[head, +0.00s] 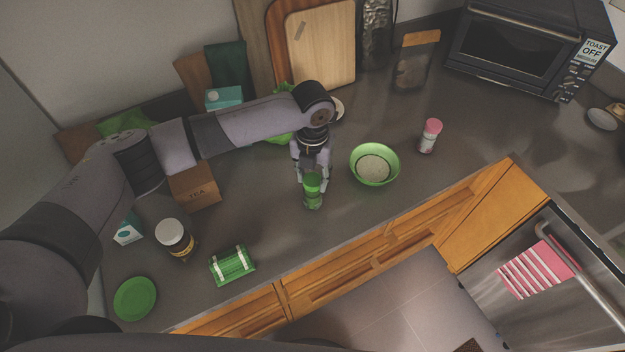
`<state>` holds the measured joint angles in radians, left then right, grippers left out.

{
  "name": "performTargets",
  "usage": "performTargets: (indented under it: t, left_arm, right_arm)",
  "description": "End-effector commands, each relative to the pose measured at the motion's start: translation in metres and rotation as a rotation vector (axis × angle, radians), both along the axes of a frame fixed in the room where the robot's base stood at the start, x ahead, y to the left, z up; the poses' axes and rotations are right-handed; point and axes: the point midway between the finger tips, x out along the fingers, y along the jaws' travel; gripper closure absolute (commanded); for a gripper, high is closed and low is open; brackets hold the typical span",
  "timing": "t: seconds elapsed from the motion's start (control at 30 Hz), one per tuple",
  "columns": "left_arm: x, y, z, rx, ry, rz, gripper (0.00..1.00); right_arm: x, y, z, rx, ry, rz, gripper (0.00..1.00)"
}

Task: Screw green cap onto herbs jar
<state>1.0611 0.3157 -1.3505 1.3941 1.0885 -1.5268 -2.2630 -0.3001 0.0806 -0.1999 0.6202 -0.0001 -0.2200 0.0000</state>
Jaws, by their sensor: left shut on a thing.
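The herbs jar (313,200) stands upright on the grey counter, near its front edge. The green cap (312,179) shows at the top of the jar. My left gripper (313,184) points down from above, with its fingers on either side of the cap. It is shut on the cap, and cap and jar look in line. The fingers hide part of the cap, so I cannot tell how tightly it sits on the jar. My right gripper is not in view.
A green bowl (374,178) stands close right of the jar, with a pink-capped shaker (430,136) beyond. At left are a tea box (195,188), a dark jar (174,238), a green bundle (232,265) and a green dish (135,298). Counter right of the shaker is clear.

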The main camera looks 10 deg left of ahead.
Motion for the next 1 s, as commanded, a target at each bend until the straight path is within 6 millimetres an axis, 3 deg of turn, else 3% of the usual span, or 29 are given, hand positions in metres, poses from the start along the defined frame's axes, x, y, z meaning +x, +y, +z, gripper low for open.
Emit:
performTargets:
  t: [0.2, 0.5, 0.6, 0.97, 1.0]
  left_arm:
    - [-0.001, 0.001, -0.003, 0.003, 0.003, -0.034, 0.76]
    - [-0.002, 0.000, -0.006, 0.003, 0.004, -0.448, 0.76]
    - [-0.002, 0.000, -0.006, 0.002, 0.005, -0.512, 0.76]
    - [-0.002, 0.000, -0.005, 0.002, 0.006, -0.522, 0.76]
    - [-0.002, 0.000, -0.005, 0.002, 0.006, -0.522, 0.62]
  right_arm:
    - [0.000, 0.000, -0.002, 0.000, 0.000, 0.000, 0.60]
    - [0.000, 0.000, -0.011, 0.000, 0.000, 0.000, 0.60]
    - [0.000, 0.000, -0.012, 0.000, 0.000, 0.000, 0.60]
    - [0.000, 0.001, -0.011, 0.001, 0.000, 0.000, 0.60]
    - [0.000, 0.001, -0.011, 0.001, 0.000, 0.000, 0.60]
